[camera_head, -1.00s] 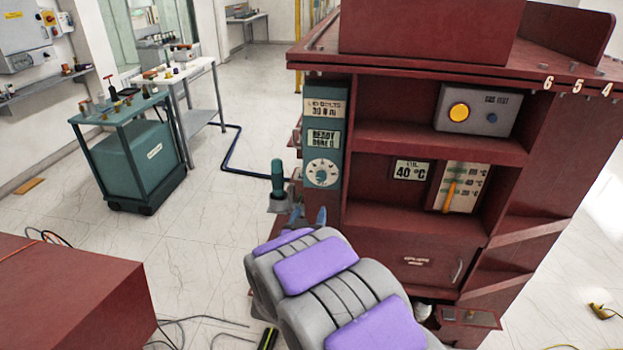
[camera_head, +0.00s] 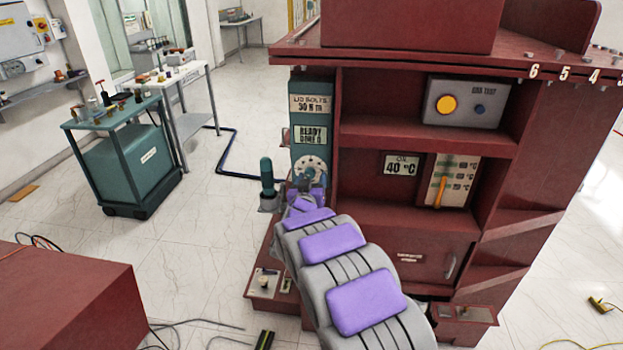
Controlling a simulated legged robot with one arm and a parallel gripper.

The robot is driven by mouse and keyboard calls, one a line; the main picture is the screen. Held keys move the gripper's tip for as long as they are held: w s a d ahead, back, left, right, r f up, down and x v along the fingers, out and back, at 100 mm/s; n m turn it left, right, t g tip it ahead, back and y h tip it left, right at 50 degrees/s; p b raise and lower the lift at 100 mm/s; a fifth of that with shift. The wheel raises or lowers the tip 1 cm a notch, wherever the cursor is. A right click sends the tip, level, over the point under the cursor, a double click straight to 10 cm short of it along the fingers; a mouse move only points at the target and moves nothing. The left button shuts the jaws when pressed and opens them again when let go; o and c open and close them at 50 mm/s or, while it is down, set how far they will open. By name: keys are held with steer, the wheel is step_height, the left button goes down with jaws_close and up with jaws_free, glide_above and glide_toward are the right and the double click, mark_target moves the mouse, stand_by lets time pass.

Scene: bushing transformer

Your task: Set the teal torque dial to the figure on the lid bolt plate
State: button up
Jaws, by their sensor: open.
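The torque dial (camera_head: 309,163) has a pale round face with marks and sits low on the teal panel (camera_head: 297,147) at the cabinet's left edge. Its lower part is hidden by my gripper. The lid bolt plate (camera_head: 311,104) is at the top of this panel; its figure is blurred and looks like 30 or 50 N m. A small plate (camera_head: 310,135) between them reads READY, with a smaller blurred line below.
A teal-handled tool (camera_head: 267,178) stands upright just left of the panel. The red cabinet (camera_head: 425,138) holds an oil plate reading 40 °C (camera_head: 400,164) and a gauge with an orange lever (camera_head: 440,190).

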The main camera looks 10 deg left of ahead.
mark_target(306, 175)
steer(key=shift+w+a, duration=0.35)
steer(key=shift+w, duration=0.45)
steer(key=shift+w+a+f, duration=0.15)
steer(key=shift+w+a, duration=0.1)
steer(key=shift+a, duration=0.5)
steer(key=shift+d, duration=0.85)
steer(key=shift+c, duration=1.3)
steer(key=shift+a, duration=0.5)
steer(key=c, duration=0.6)
steer(key=shift+d, duration=0.15)
steer(key=shift+c, duration=0.9)
